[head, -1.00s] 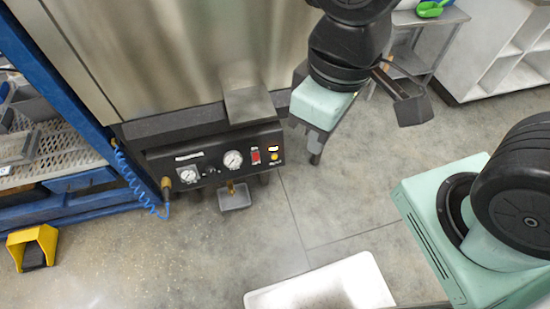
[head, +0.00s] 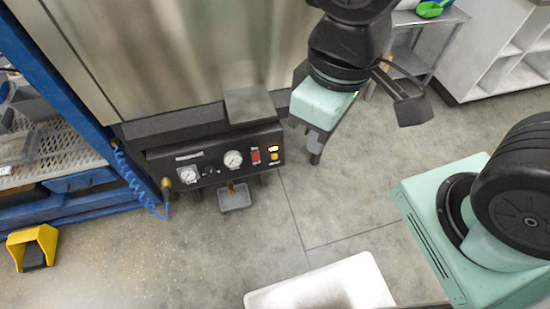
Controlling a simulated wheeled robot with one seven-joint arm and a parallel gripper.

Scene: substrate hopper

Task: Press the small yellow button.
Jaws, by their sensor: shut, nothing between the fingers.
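The small yellow button (head: 274,157) sits at the right end of the black control panel (head: 212,171) at the foot of the steel hopper. It lies just below a small lit yellow display and right of a red switch (head: 256,156). My gripper (head: 315,157) hangs to the right of the panel with its dark fingers pointing down, shut and empty. A gap shows between the fingers and the button in the picture. How far apart they are in depth is hard to tell.
The steel hopper (head: 170,50) has a ledge above the panel. Two gauges, a blue coiled hose (head: 138,185) and a small grey tray (head: 235,197) are near the panel. A yellow pedal (head: 33,246) and a white bin (head: 320,285) stand on the floor. The floor below my gripper is clear.

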